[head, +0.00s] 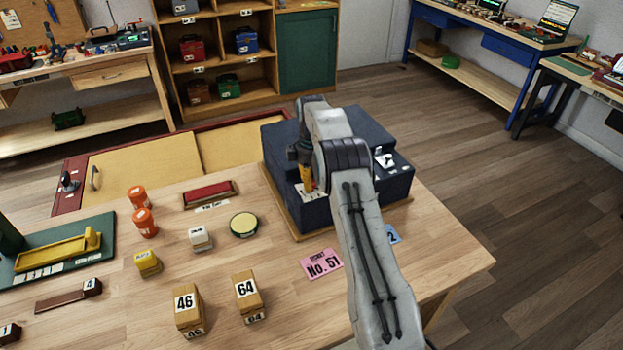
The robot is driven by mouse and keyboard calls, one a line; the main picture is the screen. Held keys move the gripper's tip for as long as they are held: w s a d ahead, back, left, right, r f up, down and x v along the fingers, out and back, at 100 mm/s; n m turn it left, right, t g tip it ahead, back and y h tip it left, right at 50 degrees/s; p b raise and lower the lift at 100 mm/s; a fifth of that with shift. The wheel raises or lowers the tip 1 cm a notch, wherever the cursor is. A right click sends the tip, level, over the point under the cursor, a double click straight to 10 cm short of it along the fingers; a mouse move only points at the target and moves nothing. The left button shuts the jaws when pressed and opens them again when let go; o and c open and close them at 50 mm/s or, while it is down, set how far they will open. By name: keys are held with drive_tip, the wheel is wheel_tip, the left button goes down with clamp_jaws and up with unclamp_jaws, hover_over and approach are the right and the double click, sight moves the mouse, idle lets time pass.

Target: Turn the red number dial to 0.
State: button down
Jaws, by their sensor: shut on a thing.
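A dark blue stepped box (288,140) stands on a wooden base at the back right of the table. A white marked plate (311,194) lies on its lower front step. My gripper (307,186) points down at this plate, its yellow-orange fingers shut. What they hold seems to be the red number dial, but the fingers and my arm hide it. I cannot read its setting.
My arm crosses the box and hides part of it. A pink card marked No. 51 (321,263) lies in front. Left are a red ink pad (210,192), a round tin (244,225), orange containers (146,222) and wooden stamps (188,308). The table's right side is clear.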

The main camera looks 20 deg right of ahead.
drive_tip(key=m+p, duration=0.1)
drive_tip(key=m, duration=0.3)
drive_tip(key=shift+s+f+m, duration=0.1)
drive_tip(key=shift+f+m, duration=0.05)
drive_tip(key=shift+m, duration=0.15)
drive_tip(key=m, duration=0.4)
drive_tip(key=shift+f+m, duration=0.1)
drive_tip(key=shift+m, duration=0.2)
drive_tip(key=m, duration=0.4)
drive_tip(key=shift+m, duration=0.3)
drive_tip(key=m, duration=1.3)
drive_tip(key=shift+m, duration=0.3)
drive_tip(key=m, duration=0.9)
drive_tip(key=shift+s, duration=0.1)
